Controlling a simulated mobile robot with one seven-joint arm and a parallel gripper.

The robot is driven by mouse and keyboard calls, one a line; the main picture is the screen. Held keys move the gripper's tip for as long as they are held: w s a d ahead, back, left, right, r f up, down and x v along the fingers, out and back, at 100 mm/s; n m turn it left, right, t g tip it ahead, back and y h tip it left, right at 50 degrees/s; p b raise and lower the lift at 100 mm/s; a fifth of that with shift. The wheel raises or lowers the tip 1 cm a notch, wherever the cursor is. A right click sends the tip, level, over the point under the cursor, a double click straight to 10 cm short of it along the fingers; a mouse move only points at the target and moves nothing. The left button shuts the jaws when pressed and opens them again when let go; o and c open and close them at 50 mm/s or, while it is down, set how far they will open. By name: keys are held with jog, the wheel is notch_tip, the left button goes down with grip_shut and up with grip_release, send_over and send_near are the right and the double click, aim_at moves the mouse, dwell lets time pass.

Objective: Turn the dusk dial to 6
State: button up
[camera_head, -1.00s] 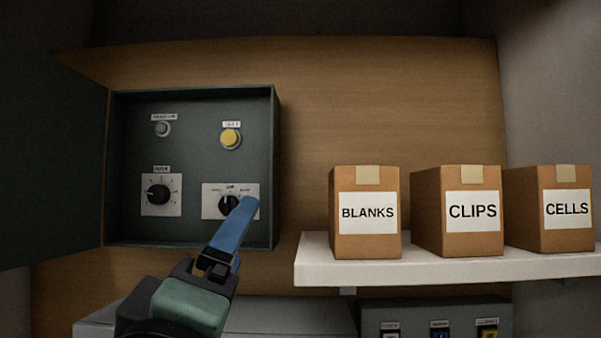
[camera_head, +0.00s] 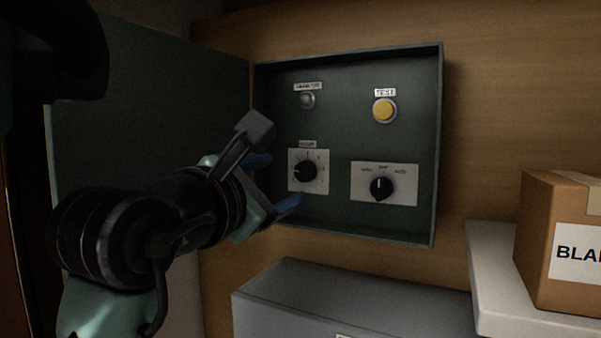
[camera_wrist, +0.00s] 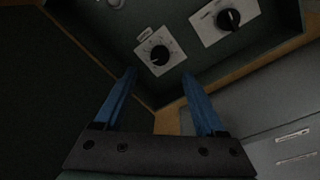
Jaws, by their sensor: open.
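The dusk dial (camera_head: 305,171) is a black knob on a white square plate, low on the left inside the green wall box (camera_head: 438,150). Its label above is small and blurred. In the head view its white pointer mark points left. My gripper (camera_head: 275,183) has two blue fingers, spread apart and empty, just left of and below the dial, apart from it. In the wrist view the dial (camera_wrist: 160,54) appears beyond the fingertips of my gripper (camera_wrist: 158,78), roughly between them. The numbers on the dial plate are too small to read.
A three-position selector knob (camera_head: 381,187) sits right of the dial. A yellow button (camera_head: 384,110) and a grey indicator (camera_head: 308,100) are above. The box door (camera_head: 150,110) stands open at left. A grey cabinet (camera_head: 350,300) is below; a white shelf (camera_head: 490,270) with a carton (camera_head: 560,240) is at right.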

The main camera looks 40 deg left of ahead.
aim_at(304, 172)
jog(key=p+x, duration=0.1)
jog(key=x, duration=0.6)
jog(key=shift+w, duration=0.4)
jog(key=shift+s, duration=0.1)
grip_shut()
